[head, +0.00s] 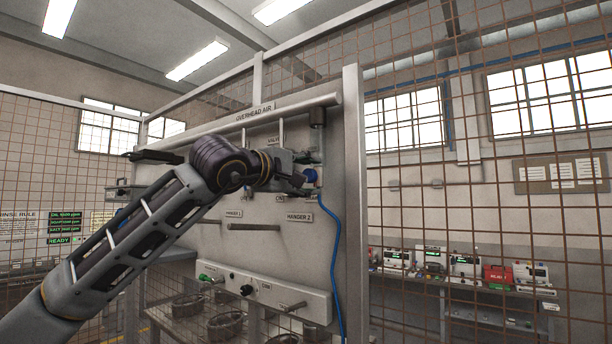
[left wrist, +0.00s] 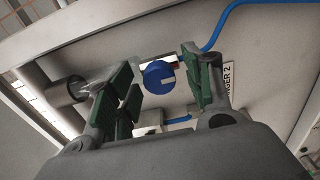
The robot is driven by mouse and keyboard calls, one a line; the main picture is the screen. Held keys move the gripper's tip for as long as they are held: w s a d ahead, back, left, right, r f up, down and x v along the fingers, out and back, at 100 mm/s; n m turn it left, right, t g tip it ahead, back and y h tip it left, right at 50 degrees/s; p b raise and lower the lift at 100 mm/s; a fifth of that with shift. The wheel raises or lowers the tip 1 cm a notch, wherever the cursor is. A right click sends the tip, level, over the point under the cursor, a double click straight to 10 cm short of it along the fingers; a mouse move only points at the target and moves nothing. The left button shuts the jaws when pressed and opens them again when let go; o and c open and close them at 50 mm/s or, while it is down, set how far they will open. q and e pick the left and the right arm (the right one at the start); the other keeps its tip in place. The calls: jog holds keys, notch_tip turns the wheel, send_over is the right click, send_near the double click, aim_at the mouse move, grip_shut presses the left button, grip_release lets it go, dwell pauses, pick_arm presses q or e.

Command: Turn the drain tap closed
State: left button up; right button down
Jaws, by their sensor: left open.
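My left gripper (head: 302,182) is in front of the upper part of the grey panel, beside a blue round knob (head: 311,175). In the left wrist view the left gripper (left wrist: 157,68) is open, its green-padded fingers spread on both sides of the blue knob (left wrist: 157,78), with visible gaps. The knob has a white mark on its face. No readable label shows whether this knob is the drain tap. A blue hose (head: 333,235) runs down the panel near it. My right gripper is not in view.
A HANGER 2 plate (head: 299,217) and a peg (head: 254,227) are below my gripper. A lower strip carries a green knob (head: 204,277) and a black knob (head: 246,290). An overhead pipe (head: 290,112) runs above. Wire mesh stands right of the grey post (head: 353,200).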

pick_arm(q)
jog(key=shift+c, duration=0.3)
jog(key=c, duration=1)
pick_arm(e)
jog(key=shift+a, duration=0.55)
